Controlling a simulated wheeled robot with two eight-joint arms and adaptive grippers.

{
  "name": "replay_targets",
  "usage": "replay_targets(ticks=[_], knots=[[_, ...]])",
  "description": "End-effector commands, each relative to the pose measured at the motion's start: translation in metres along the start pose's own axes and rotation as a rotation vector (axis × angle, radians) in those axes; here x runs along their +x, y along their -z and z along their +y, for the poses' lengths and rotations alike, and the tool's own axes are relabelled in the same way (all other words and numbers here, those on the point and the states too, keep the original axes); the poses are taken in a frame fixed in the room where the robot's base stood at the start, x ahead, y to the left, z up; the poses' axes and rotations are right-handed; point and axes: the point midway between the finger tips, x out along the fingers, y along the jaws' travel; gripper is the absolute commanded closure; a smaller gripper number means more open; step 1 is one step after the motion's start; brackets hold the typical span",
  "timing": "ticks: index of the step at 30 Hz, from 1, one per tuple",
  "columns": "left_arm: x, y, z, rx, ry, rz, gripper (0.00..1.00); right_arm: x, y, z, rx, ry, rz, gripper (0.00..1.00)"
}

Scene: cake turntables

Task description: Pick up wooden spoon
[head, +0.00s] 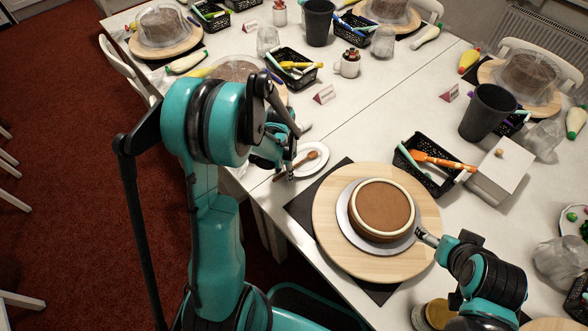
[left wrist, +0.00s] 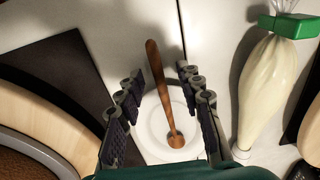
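The wooden spoon (head: 299,164) lies across a small white plate (head: 318,169), its bowl on the plate and its handle extending past the rim. In the left wrist view the spoon (left wrist: 160,82) runs lengthwise between the two fingers of my left gripper (left wrist: 160,76), with gaps on both sides. My left gripper is open and above the plate (left wrist: 150,148). In the head view my left gripper (head: 289,172) hides part of the plate. My right gripper (head: 427,238) is at the right side of the chocolate cake, too small to read its fingers.
The cake (head: 382,209) stands on a round wooden turntable (head: 340,250) over a dark mat (head: 300,208). A filled piping bag (left wrist: 262,85) with a green clip lies right of the plate. A black basket (head: 428,180) and white box (head: 498,178) stand right.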

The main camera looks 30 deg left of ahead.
Motion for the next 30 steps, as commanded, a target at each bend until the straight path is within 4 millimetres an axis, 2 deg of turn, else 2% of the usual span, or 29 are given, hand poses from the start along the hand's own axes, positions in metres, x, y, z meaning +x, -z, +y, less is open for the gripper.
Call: replay_targets(ticks=[4, 8, 22, 26, 30], knots=[[-0.002, 0.000, 0.000, 0.000, 0.000, 0.000, 0.66, -0.001, 0.001, 0.000, 0.000, 0.000, 0.000, 0.17], [-0.002, 0.000, 0.000, 0.000, 0.000, 0.000, 1.00, -0.001, 0.001, 0.000, 0.000, 0.000, 0.000, 0.17], [-0.006, 0.000, 0.000, 0.000, 0.000, 0.000, 1.00, -0.003, 0.002, 0.000, 0.000, 0.000, 0.000, 0.17], [-0.019, 0.000, 0.000, 0.000, 0.000, 0.000, 1.00, -0.009, 0.007, 0.000, 0.000, 0.000, 0.000, 0.17], [-0.045, 0.000, 0.000, 0.000, 0.000, 0.000, 1.00, -0.020, 0.014, 0.000, 0.000, 0.000, 0.000, 0.17]])
